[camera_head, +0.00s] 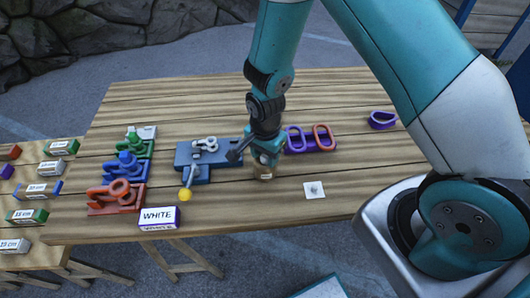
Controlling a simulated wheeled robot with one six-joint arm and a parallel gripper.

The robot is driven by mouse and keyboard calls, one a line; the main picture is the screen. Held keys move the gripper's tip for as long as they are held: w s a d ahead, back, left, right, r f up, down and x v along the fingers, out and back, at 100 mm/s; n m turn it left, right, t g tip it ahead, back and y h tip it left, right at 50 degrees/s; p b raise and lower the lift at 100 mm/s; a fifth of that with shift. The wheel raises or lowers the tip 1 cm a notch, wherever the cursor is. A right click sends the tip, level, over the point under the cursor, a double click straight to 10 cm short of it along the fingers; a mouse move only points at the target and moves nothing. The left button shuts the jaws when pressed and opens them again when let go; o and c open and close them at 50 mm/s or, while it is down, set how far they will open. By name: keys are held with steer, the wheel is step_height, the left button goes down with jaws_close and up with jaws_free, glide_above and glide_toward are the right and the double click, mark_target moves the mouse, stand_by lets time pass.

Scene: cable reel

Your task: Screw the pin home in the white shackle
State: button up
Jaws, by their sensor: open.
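The white shackle (206,143) lies on a blue-grey fixture block (188,153), left of the middle of the table. A small pale piece (195,160), perhaps its pin, shows just below it on the block; how far it is screwed in is too small to tell. My gripper (264,172) is to the right of the fixture, pointing down close to the tabletop. It is open and apart from the shackle. A small tan shape shows at its fingertips; I cannot tell whether it is part of the gripper or a separate thing. A sign (158,217) reading WHITE stands at the front edge.
Green (132,146), blue (127,167) and red (117,194) shackles stand on blocks at the left. A yellow ball (184,195) is by the fixture's front. Purple and orange rings (310,138) and a purple ring (382,120) are right. A white plate (314,190) lies front right.

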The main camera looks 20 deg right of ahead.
steer(key=shift+f, duration=0.1)
steer(key=shift+c, duration=0.3)
jaws_close()
steer(key=shift+r+p, duration=2.05)
steer(key=shift+r, duration=0.6)
